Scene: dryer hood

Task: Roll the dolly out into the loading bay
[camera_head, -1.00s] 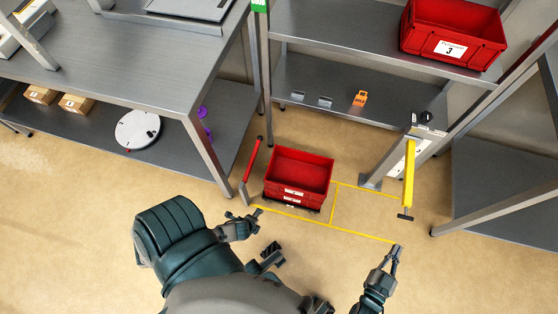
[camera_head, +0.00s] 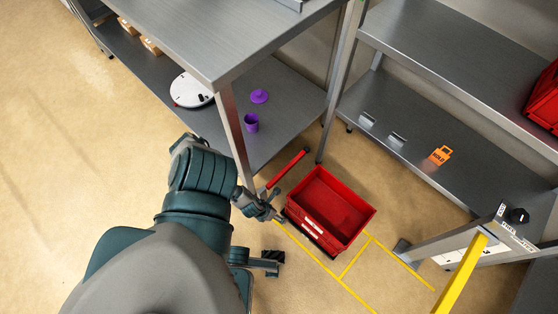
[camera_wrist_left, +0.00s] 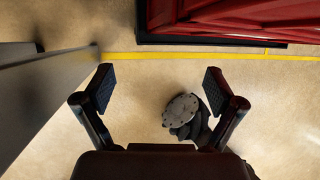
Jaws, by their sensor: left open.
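A red crate (camera_head: 330,210) with a white label sits low on a dark base, the dolly (camera_head: 309,241), on the floor beside the yellow lines. My left gripper (camera_head: 279,206) is open and empty at the crate's left side, near the foot of a red bar (camera_head: 288,171). I cannot tell whether the gripper touches anything. My right gripper is out of view.
A grey table (camera_head: 232,50) with a lower shelf stands left of the crate, its leg (camera_head: 237,140) close to my arm. A shelf rack (camera_head: 425,125) stands behind. A yellow bar (camera_head: 461,275) is at right. Yellow floor lines (camera_head: 355,258) mark a bay. Open floor lies left.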

